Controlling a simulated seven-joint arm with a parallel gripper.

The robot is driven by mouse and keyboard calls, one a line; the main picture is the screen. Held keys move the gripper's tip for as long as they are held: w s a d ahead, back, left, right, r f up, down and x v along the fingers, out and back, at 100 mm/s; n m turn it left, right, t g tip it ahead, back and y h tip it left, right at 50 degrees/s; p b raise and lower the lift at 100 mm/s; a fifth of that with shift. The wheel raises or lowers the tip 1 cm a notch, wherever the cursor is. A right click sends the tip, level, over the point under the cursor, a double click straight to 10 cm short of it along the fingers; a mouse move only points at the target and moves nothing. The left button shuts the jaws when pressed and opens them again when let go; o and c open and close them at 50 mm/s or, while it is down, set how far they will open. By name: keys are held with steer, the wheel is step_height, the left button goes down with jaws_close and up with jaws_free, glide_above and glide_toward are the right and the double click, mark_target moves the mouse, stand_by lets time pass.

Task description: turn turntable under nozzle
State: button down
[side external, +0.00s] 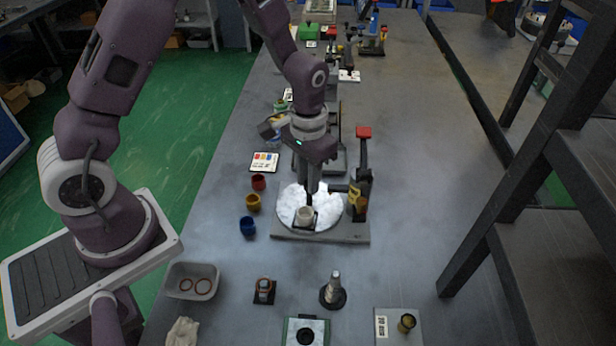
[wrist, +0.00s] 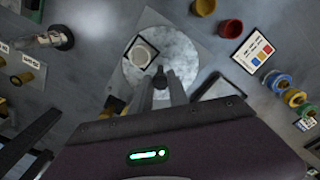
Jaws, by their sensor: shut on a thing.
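The turntable (side external: 289,205) is a round silvery-white disc on a grey base plate, and it also shows in the wrist view (wrist: 185,55). A pale round cup (side external: 305,215) sits in a dark square holder near the disc's front edge; it also shows in the wrist view (wrist: 143,53). My gripper (side external: 309,196) points down over the disc. In the wrist view its fingertips (wrist: 160,78) are shut on a small dark knob (wrist: 160,71) on the disc. A brass-yellow part (side external: 356,200), which looks like the nozzle, stands at the disc's right edge beside a red-topped post (side external: 363,150).
Red (side external: 258,182), yellow (side external: 253,202) and blue (side external: 248,226) cups stand left of the turntable. A grey tray with rings (side external: 192,281), a cone-shaped fitting (side external: 333,290) and small blocks lie in front.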

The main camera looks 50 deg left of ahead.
steer(key=shift+d+n, duration=0.1)
steer(key=shift+n, duration=2.3)
steer(key=shift+w+d+n, duration=0.1)
steer(key=shift+n, duration=2.5)
steer(key=shift+w+n, duration=0.1)
steer(key=shift+n, duration=4)
steer(key=shift+w+n, duration=0.1)
steer(key=shift+n, duration=0.5)
steer(key=c, duration=1.3)
jaws_free()
steer(key=shift+o, duration=0.2)
steer(key=shift+r, duration=0.15)
